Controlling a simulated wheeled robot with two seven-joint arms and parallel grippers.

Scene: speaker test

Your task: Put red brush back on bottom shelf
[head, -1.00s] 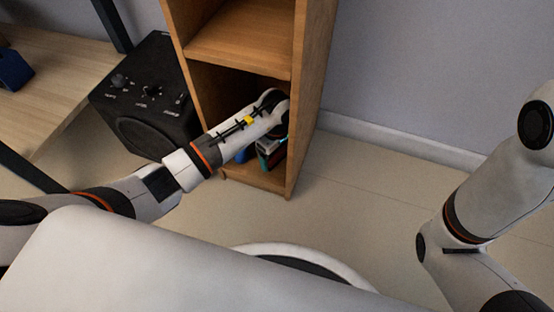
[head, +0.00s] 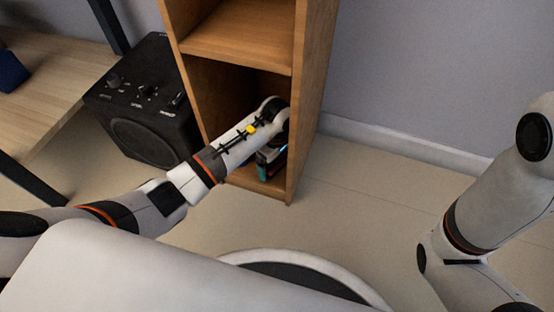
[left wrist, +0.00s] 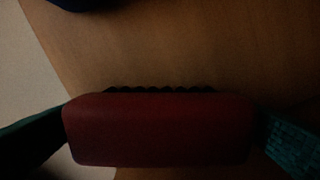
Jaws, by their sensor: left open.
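The red brush (left wrist: 158,130), with a row of dark bristles along its far edge, fills the lower middle of the left wrist view. It lies between the two teal fingers of my open left gripper (left wrist: 160,145). I cannot tell whether the fingers touch it. In the head view my left gripper (head: 270,160) is inside the lower compartment of the wooden shelf (head: 312,110), low over its bottom board (head: 262,184). My forearm hides the brush there. My right arm shows at the right edge, but its gripper is out of view.
A dark blue thing (left wrist: 85,3) shows at the top edge of the left wrist view. A black speaker (head: 145,100) stands just left of the shelf. A wooden table (head: 45,85) is at the far left. The floor right of the shelf is clear.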

